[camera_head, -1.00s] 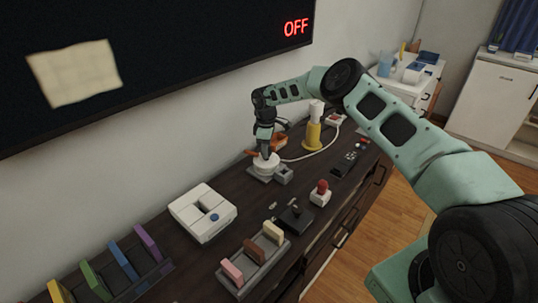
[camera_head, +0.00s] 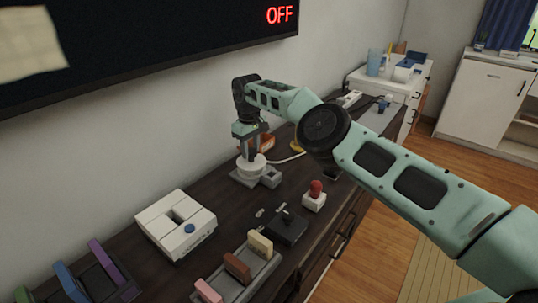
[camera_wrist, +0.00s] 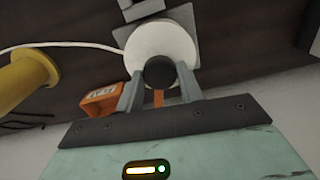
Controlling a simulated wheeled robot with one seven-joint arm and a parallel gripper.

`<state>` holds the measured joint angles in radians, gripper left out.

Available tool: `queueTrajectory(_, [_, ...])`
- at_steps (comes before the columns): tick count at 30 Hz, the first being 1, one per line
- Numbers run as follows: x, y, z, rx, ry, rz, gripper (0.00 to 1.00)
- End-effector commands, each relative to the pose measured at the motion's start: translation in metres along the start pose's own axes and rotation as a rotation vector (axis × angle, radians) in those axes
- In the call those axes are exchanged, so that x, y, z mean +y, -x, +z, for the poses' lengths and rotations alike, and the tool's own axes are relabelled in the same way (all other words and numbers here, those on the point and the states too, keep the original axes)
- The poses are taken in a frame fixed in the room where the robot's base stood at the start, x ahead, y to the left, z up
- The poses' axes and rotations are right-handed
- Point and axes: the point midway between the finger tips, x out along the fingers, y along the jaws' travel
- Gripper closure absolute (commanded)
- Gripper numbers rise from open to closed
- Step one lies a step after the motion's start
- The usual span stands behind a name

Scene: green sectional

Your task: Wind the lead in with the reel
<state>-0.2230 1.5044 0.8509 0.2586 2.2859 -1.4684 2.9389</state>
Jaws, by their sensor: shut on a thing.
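The reel (camera_head: 252,168) is a white round drum on a grey base, standing on the dark cabinet top. In the wrist view the drum (camera_wrist: 160,45) has a dark round knob (camera_wrist: 159,72) on it. My gripper (camera_head: 252,152) is over the drum, and in the wrist view its two grey fingers (camera_wrist: 159,80) are shut on the knob from both sides. The white lead (camera_head: 288,159) runs from the reel across the top; in the wrist view it runs left (camera_wrist: 60,45) towards a yellow post (camera_wrist: 28,70). In the head view my arm hides its far end.
An orange object (camera_wrist: 100,98) is close beside my fingers. A white box with a blue button (camera_head: 178,224), a red-knobbed block (camera_head: 314,196), a black joystick box (camera_head: 286,226) and a grey rack (camera_head: 240,275) stand nearby. The wall with a dark screen (camera_head: 150,45) is behind.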

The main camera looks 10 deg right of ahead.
Motion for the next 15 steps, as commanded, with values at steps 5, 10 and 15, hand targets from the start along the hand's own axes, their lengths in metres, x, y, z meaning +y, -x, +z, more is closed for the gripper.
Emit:
queueTrajectory(5, [-0.0035,0.0077,-0.0048,0.018,-0.062,-0.002,1.00])
queueTrajectory(10, [-0.0031,0.0077,-0.0043,0.017,-0.099,-0.002,1.00])
queueTrajectory(15, [-0.0027,0.0073,-0.0036,0.015,-0.114,-0.002,1.00])
